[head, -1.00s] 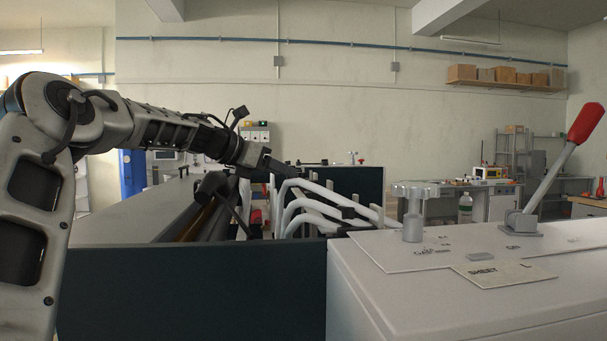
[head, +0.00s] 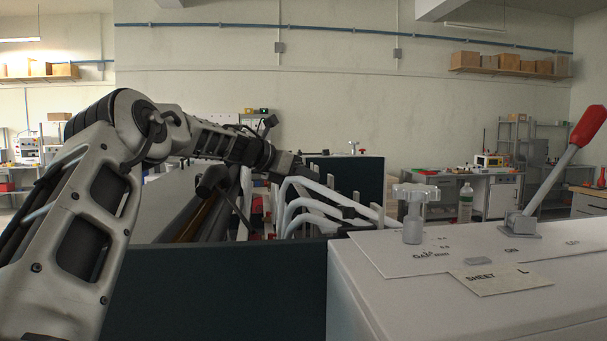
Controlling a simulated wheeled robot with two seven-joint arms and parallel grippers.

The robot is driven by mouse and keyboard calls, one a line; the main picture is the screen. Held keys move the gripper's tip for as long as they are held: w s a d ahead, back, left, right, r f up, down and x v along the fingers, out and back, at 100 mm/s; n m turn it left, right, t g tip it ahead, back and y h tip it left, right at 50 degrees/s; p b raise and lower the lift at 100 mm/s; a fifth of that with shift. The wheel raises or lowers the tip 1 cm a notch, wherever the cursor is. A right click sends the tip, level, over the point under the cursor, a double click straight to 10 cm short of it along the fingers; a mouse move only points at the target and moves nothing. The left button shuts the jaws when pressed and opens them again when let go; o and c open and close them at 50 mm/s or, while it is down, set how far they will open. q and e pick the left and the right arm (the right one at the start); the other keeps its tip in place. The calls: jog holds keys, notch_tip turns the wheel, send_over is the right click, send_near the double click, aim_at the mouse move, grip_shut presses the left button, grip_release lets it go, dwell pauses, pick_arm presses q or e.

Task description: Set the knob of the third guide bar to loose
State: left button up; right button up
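Several white bent guide bars (head: 322,187) rise inside the machine at the middle of the head view. Small dark blocks (head: 350,212) sit on their right-hand ends. I cannot tell which bar is the third or how any knob is set. My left arm reaches in from the left, and my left gripper (head: 287,166) is at the upper left end of the top white bar. It is small and dark against the bars. Its fingers cannot be made out, and I cannot tell whether it touches a knob. My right gripper is out of view.
A dark panel (head: 220,290) stands in front of the bars. At right is a white housing (head: 400,310) with a pale knob (head: 412,212), a label plate (head: 490,278) and a red-handled lever (head: 560,175). A dark upright panel (head: 355,178) stands behind the bars.

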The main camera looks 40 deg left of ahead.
pick_arm(q)
jog(key=n+y, duration=0.2)
jog(key=y, duration=0.1)
jog(key=d+n+y, duration=0.1)
jog(key=n+y, duration=0.1)
jog(key=shift+f+n+y, duration=0.1)
jog(key=shift+n+y, duration=0.3)
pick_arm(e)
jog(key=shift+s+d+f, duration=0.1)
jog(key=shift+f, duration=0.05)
pick_arm(q)
jog(key=o, duration=1)
jog(key=shift+s, duration=0.1)
